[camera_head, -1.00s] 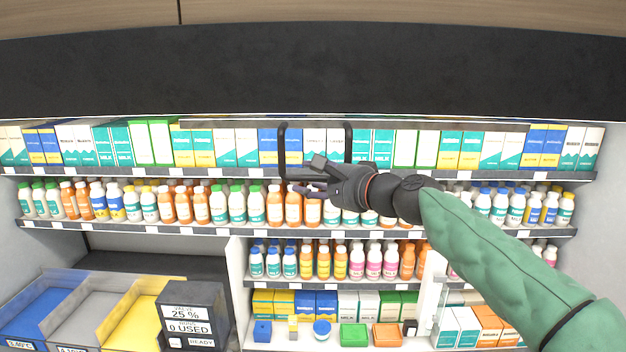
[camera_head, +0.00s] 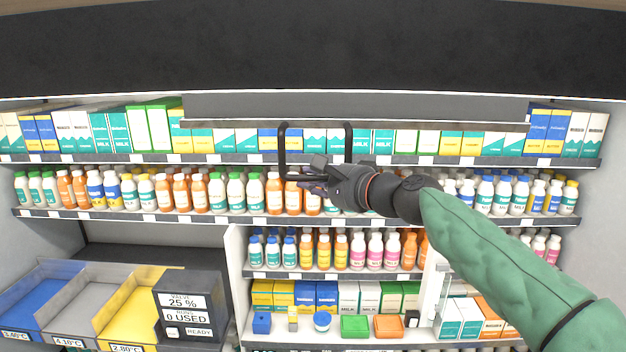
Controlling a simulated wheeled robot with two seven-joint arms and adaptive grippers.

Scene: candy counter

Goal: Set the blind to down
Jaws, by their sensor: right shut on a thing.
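The blind (camera_head: 230,109) is a grey panel hanging from the dark canopy of the shelf unit, with a dark bar along its bottom edge. It covers the upper part of the top row of cartons. A black U-shaped handle (camera_head: 283,150) hangs from that bar. My right gripper (camera_head: 318,180) comes in from the right and is shut on the lower bar of the handle. Its fingers partly hide the handle's lower right corner. My left gripper is not in view.
Shelves behind hold cartons and rows of bottles (camera_head: 236,192). Blue, grey and yellow bins (camera_head: 130,305) stand at lower left beside a dark display box (camera_head: 190,305). Small coloured items, including a green box (camera_head: 354,326), sit on the low shelf.

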